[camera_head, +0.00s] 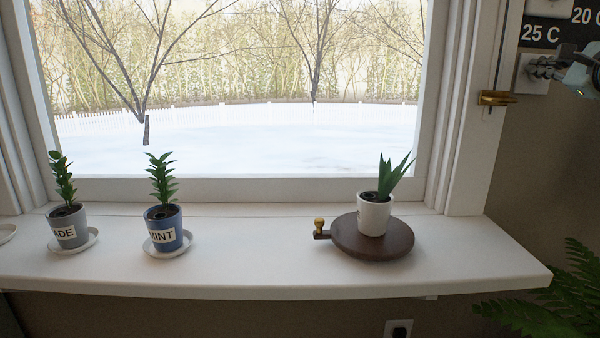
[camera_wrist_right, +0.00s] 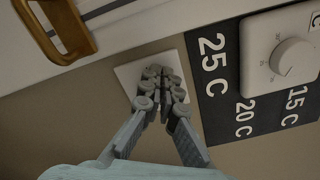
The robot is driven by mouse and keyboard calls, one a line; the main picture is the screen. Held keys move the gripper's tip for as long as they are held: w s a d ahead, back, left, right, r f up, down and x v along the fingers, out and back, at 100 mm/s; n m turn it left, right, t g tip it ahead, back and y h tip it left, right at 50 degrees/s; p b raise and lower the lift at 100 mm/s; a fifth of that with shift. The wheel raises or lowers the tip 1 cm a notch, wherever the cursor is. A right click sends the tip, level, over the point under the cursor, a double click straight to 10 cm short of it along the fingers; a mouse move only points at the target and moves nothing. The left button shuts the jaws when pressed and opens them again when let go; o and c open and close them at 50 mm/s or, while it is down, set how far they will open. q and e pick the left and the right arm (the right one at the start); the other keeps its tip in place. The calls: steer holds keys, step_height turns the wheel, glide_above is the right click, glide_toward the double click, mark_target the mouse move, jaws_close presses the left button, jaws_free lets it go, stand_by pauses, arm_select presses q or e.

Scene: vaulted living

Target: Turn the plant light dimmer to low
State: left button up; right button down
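A white wall plate (camera_head: 527,74) sits right of the window, under a dark scale reading 25 C and 20 C. It also shows in the right wrist view (camera_wrist_right: 127,76). My right gripper (camera_head: 538,68) is in front of this plate. In the right wrist view, its fingertips (camera_wrist_right: 161,82) are close together over the plate and cover its middle. Any knob there is hidden, so I cannot tell whether it is held. No label marks this plate as the plant light dimmer. My left gripper is out of view.
A round dial (camera_wrist_right: 292,60) on a white plate is close by, beside the temperature scale. A brass fitting (camera_head: 496,98) juts from the window frame. The sill (camera_head: 270,270) holds potted plants and a dark round turntable (camera_head: 350,240). A fern (camera_head: 560,305) is lower right.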

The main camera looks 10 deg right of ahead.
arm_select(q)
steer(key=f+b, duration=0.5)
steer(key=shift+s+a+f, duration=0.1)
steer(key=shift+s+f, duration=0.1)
arm_select(e)
steer(key=s+a, duration=0.1)
steer(key=s, duration=0.5)
steer(key=shift+r, duration=0.25)
